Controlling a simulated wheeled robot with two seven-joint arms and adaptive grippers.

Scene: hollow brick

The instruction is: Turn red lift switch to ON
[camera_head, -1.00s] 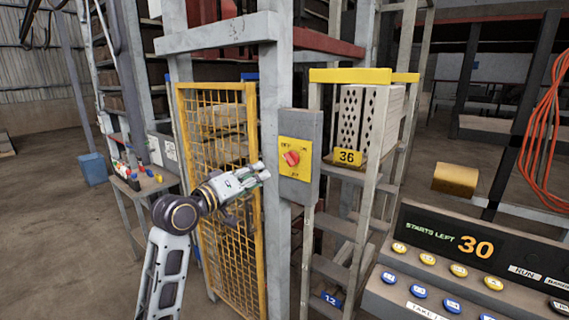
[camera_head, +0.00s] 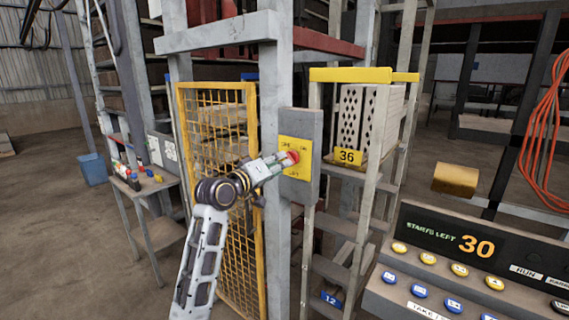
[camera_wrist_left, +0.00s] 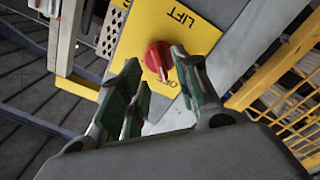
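The red lift switch (camera_head: 294,157) is a round knob on a yellow plate (camera_head: 297,174) on a grey box fixed to a post. In the left wrist view the knob (camera_wrist_left: 157,58) shows upside down, with LIFT at the top and OFF at the bottom. A pale mark on the knob points towards OFF. My left gripper (camera_head: 284,160) is at the knob from the left, partly covering the plate. In the left wrist view its green-padded fingers (camera_wrist_left: 156,66) are apart, one on each side of the knob. Contact with it cannot be told. My right gripper is not in view.
A yellow mesh gate (camera_head: 215,110) stands left of the post. A rack with a hollow brick stack (camera_head: 365,120) and a 36 sign (camera_head: 347,156) is on the right. A button console (camera_head: 470,255) is at the lower right.

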